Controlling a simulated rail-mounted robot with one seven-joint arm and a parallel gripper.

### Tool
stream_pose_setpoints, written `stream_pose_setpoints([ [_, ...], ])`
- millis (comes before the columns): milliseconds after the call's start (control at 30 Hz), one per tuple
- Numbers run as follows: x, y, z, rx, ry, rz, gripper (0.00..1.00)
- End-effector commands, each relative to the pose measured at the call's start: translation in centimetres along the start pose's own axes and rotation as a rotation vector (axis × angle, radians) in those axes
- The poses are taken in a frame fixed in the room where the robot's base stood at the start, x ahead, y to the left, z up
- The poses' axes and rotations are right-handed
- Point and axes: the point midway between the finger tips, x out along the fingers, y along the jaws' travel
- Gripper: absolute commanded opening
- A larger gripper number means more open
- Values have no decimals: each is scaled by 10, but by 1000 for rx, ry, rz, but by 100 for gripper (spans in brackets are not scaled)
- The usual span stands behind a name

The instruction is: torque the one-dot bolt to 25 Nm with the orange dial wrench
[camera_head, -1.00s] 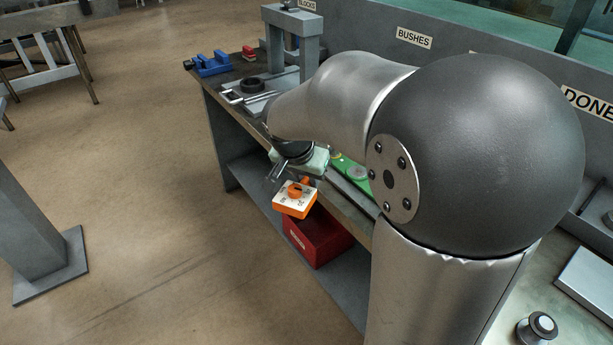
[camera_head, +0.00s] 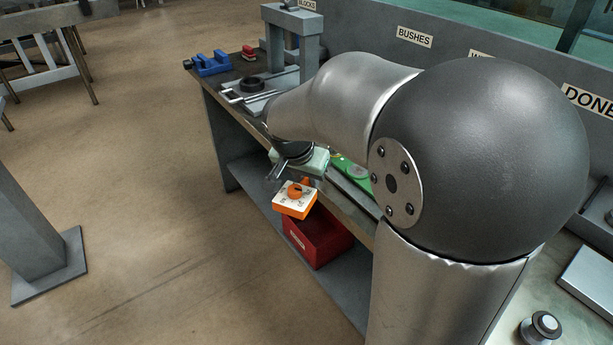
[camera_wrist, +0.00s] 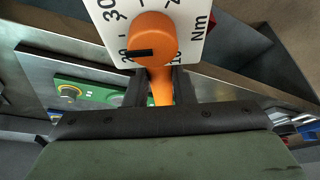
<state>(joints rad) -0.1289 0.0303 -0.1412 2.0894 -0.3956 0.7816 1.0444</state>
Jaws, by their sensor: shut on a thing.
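The orange dial wrench (camera_head: 294,205) has a white dial face and an orange knob. It hangs in front of the bench edge, above the red bin. In the wrist view the white dial face (camera_wrist: 188,45) shows "30" and "Nm", and the orange knob (camera_wrist: 151,38) carries a black mark pointing left. My gripper (camera_wrist: 160,90) is shut on the wrench at the orange part below the knob. A green block (camera_wrist: 90,93) with a yellow ring lies on the bench and also shows in the head view (camera_head: 350,171). I cannot make out the one-dot bolt.
A red bin (camera_head: 318,240) stands on the shelf under the bench. A grey press frame (camera_head: 292,40), a black ring (camera_head: 252,84) and a blue vise (camera_head: 212,64) are at the bench's far end. Open floor lies left of the bench. My arm hides much of the bench.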

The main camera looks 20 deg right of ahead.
Motion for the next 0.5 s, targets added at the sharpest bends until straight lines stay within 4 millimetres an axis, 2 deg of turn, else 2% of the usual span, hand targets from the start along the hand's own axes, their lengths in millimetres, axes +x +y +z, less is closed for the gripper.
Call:
stream_pose_setpoints([
  [500,10,0,4,0,1,-1,0],
])
